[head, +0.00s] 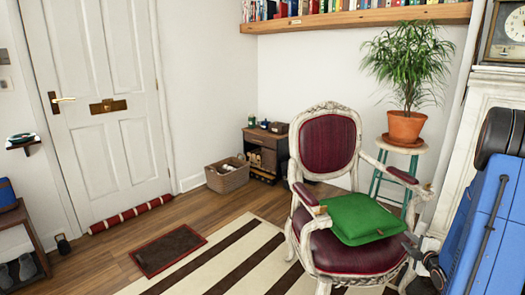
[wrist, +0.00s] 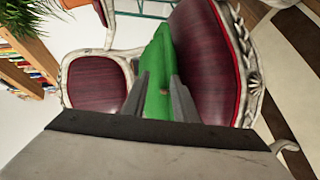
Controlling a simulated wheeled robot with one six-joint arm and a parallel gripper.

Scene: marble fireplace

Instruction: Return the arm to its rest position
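My gripper (head: 411,243) is at the right side of the chair, close to the right edge of the green cushion. In the wrist view its two fingers (wrist: 160,85) stand apart, with the green cushion (wrist: 158,55) showing between and beyond them. I cannot tell whether the fingers touch it. The green cushion (head: 360,218) lies on the dark red seat of the ornate whitish armchair (head: 327,144). My blue arm (head: 490,215) comes in from the right edge of the head view.
A potted plant (head: 406,125) stands on a teal-legged stool (head: 408,150) behind the chair. The pale fireplace (head: 487,95) is at the right, under a clock (head: 512,25). A wicker basket (head: 227,175) stands by the back wall. The striped rug (head: 215,262) left of the chair is clear.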

